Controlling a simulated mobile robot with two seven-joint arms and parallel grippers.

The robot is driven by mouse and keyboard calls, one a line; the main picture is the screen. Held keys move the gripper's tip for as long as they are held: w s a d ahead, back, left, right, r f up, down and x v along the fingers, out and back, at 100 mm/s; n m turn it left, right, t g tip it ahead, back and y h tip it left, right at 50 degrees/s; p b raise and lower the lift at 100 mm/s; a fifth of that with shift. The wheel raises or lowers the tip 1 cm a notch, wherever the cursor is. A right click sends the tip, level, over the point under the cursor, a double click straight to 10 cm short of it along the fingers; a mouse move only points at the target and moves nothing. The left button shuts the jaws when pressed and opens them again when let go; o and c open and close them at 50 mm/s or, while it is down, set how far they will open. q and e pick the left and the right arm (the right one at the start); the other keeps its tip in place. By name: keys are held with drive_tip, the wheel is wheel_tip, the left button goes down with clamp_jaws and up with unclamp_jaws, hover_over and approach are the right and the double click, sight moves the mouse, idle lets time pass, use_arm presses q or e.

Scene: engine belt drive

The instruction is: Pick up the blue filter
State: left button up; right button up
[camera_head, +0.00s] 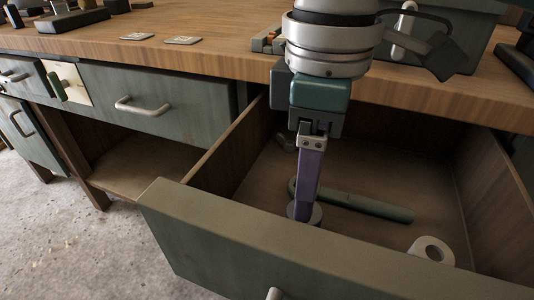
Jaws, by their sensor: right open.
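My right gripper (301,203) reaches straight down into the open drawer (225,215), and its jaws are open. It shows edge-on as one narrow purple finger, so the gap between the fingers cannot be seen. A round, flat greyish piece (312,218) lies at the fingertip, partly covered by it. I cannot tell whether they touch. No clearly blue filter shows; I cannot tell whether this round piece is it. My left gripper is not in view.
A long green tool (370,207) lies in the drawer just right of the fingertip. A white ring (432,249) lies near the drawer's front right. The drawer walls surround the gripper. The wooden worktop (215,50) overhangs behind, with a green bin (440,45) on it.

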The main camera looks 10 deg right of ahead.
sight(316, 220)
wheel_tip(316, 220, down, 6)
drive_tip(key=shift+s+a+f+b, duration=0.1)
drive_tip(key=shift+s+b, duration=0.05)
drive_tip(key=shift+b, duration=1.1)
clamp_jaws()
